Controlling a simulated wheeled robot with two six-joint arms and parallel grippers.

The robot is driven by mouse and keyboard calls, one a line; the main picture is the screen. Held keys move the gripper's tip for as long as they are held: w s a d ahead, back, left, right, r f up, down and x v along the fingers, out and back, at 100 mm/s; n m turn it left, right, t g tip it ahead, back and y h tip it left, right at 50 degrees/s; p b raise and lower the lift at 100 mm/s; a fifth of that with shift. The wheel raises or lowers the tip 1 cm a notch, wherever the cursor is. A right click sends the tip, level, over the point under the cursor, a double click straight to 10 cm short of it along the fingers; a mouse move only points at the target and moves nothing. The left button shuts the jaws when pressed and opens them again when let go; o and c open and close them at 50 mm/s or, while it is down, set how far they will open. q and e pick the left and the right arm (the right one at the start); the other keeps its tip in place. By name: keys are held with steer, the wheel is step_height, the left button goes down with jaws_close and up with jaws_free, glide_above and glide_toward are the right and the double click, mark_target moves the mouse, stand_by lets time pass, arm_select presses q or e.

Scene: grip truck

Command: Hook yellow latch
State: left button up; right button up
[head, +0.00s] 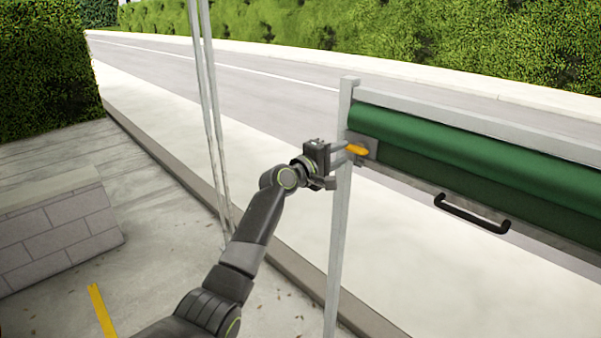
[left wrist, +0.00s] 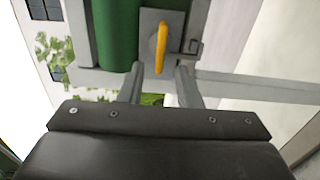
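The yellow latch (head: 356,150) sits on a grey plate at the left end of the green rolled cover, next to the metal post. In the left wrist view the latch (left wrist: 161,48) stands upright on its plate, just beyond the fingertips. My left gripper (head: 341,153) reaches the post at latch height. In the left wrist view its two fingers (left wrist: 157,72) are apart, one on each side of the latch's lower end. Whether they touch it cannot be told. My right gripper is in neither view.
The green cover (head: 460,150) runs right from the post (head: 340,220), with a black handle (head: 472,213) below it. Thin poles (head: 208,100) stand left of my arm. A low block wall (head: 55,230) is at the left. A road lies behind.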

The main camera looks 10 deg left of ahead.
arm_select(q)
steer(key=b+v, duration=0.3)
steer(key=v, duration=1.1)
steer(key=shift+w, duration=0.1)
